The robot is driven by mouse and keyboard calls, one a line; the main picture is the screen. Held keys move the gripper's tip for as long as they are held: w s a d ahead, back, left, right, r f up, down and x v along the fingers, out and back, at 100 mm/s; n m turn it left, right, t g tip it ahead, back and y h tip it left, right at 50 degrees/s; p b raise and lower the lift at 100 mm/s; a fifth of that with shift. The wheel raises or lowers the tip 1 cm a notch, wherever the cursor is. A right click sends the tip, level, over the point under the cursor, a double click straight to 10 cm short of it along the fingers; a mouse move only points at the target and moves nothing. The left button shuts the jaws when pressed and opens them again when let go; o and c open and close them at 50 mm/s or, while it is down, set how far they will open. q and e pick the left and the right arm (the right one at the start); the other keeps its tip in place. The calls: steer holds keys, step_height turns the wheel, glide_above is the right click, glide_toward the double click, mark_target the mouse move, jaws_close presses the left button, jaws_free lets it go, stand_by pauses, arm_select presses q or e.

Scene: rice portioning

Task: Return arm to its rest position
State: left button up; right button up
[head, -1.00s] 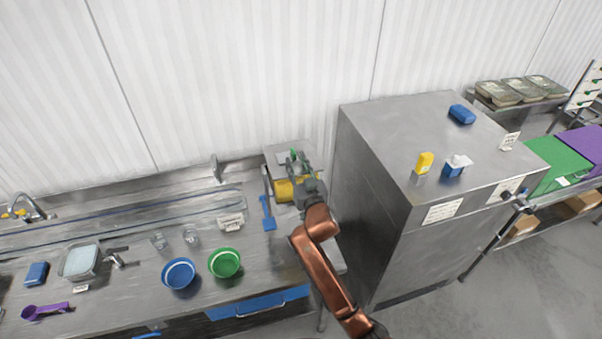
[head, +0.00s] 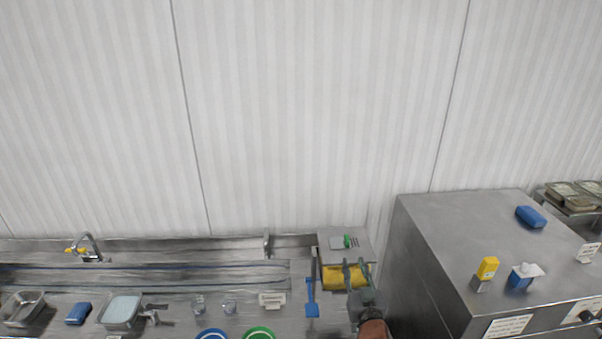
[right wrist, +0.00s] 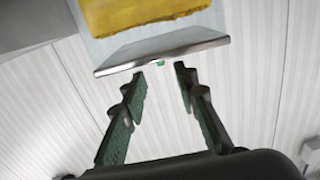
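My right gripper (head: 356,266) is near the bottom centre of the head view, its arm coming up from below. It is in front of a yellow object (head: 335,278) by the wall, with a grey plate (head: 363,243) just beyond. In the right wrist view my right gripper (right wrist: 158,70) shows its two green-padded fingers spread apart with nothing between them. A metal plate edge (right wrist: 165,50) and a yellow block (right wrist: 140,12) lie beyond the fingertips. I cannot tell whether the fingers touch the plate. My left gripper is not in view.
A tall steel cabinet (head: 415,270) stands close on the right, with a yellow bottle (head: 488,267) and a blue item (head: 530,216) on top. On the left counter are a blue brush (head: 312,298), a green bowl (head: 259,334) and a blue bowl (head: 211,335).

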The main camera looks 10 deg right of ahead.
steer(key=s+d+f+g+h, duration=0.1)
steer(key=s+d+f+g, duration=0.35)
steer(key=s+f, duration=0.6)
steer(key=s+d+f+g, duration=0.3)
steer(key=s+d+f, duration=0.2)
steer(key=s+f, duration=0.55)
steer(key=s+d+f+g+y, duration=0.1)
steer(key=s+f+g, duration=0.3)
steer(key=s, duration=0.7)
steer(key=s+f+g, duration=0.3)
steer(key=s+f, duration=0.3)
steer(key=s, duration=0.4)
step_height(320, 180, down, 41)
steer(key=s+a+n+b, duration=0.1)
steer(key=s+b, duration=0.1)
steer(key=b, duration=0.7)
steer(key=s+f+n+g+b, duration=0.1)
steer(key=s+f+b, duration=0.6)
steer(key=s+f, duration=1.2)
step_height(320, 180, down, 4)
steer(key=shift+f+g+y, duration=0.2)
steer(key=shift+g+y, duration=0.2)
steer(key=shift+g, duration=0.25)
